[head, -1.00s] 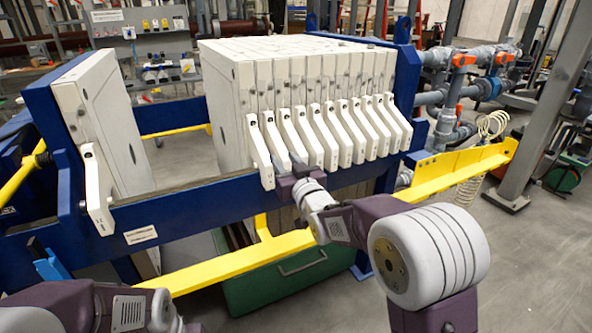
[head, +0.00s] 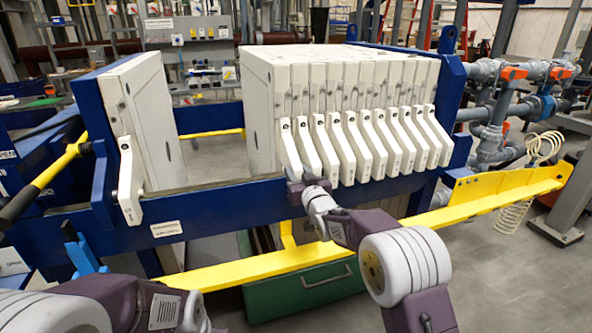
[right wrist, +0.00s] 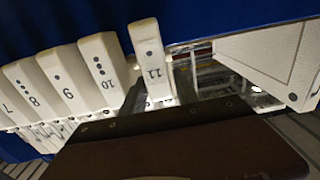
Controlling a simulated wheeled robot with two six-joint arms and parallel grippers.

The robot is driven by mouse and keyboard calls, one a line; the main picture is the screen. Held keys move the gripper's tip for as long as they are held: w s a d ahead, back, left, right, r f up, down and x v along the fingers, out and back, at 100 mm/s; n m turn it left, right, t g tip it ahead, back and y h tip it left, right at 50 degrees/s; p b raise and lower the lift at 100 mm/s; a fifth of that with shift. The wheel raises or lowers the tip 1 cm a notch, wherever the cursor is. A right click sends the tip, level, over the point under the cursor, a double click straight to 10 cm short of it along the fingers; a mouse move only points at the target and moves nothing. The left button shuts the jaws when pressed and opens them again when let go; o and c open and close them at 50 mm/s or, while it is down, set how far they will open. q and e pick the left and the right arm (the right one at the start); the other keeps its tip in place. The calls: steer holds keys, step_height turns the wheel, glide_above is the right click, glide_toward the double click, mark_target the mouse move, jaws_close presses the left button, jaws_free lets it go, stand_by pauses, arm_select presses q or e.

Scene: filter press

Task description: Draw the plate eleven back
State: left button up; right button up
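Plate eleven's white handle, marked 11 (right wrist: 152,62), shows in the right wrist view beside the handle marked 10 (right wrist: 104,72), with a small gap between them. In the head view the leftmost handle of the stack (head: 288,148) appears to be this one. My right gripper (head: 298,187) is at the lower end of that handle.
A separate plate (head: 148,125) stands at the left end, with a wide open gap between it and the stack. The blue side rail (head: 215,209) runs below the handles. A yellow bar (head: 240,270) and a green bin (head: 300,297) lie lower down.

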steer(key=shift+w+a, duration=0.1)
steer(key=shift+w, duration=0.4)
jaws_close()
stand_by(1.1)
